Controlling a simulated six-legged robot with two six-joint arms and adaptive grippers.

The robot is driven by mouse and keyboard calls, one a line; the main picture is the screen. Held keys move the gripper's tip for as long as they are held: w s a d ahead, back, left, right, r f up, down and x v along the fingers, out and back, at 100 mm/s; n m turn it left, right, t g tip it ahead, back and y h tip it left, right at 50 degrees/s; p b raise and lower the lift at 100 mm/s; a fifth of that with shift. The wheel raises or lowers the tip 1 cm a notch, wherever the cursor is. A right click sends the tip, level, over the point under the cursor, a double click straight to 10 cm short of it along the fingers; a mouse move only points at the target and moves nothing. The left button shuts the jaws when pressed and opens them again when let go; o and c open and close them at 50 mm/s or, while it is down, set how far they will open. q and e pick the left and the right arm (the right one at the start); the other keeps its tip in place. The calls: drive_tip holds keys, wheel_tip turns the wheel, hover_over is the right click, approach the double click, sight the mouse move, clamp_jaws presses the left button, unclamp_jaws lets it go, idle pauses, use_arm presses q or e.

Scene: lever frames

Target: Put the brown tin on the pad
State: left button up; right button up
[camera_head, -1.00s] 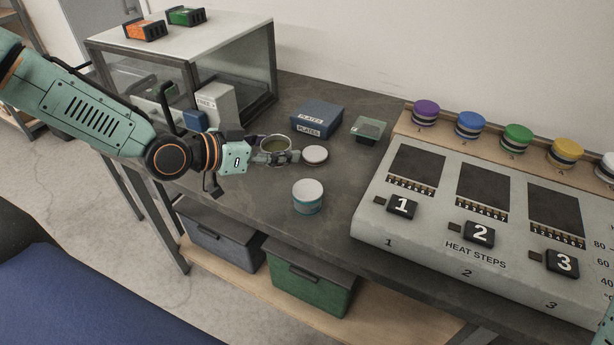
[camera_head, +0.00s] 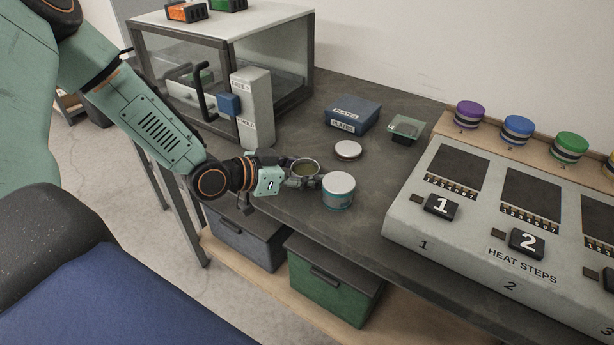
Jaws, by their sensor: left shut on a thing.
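I cannot tell whether the tin touches the bench. A low pale disc with a dark edge (camera_head: 348,149), possibly the pad, lies bare on the bench, behind and right of the held tin. A tin with a white top and blue-teal side (camera_head: 338,191) stands upright just in front and right of the gripper. My right gripper is not in view.
A glass-walled cabinet (camera_head: 290,62) stands behind my left arm. The heat-step panel (camera_head: 400,226) fills the right. Bare bench (camera_head: 372,180) lies between tins and panel.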

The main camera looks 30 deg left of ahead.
use_arm(q)
drive_tip(key=shift+w+f, duration=0.1)
drive_tip(key=shift+w, duration=0.05)
drive_tip(key=shift+s+f, duration=0.15)
drive_tip(key=shift+s, duration=0.05)
drive_tip(key=o, duration=0.8)
drive_tip(key=shift+o, duration=0.6)
drive_tip(key=shift+w, duration=0.15)
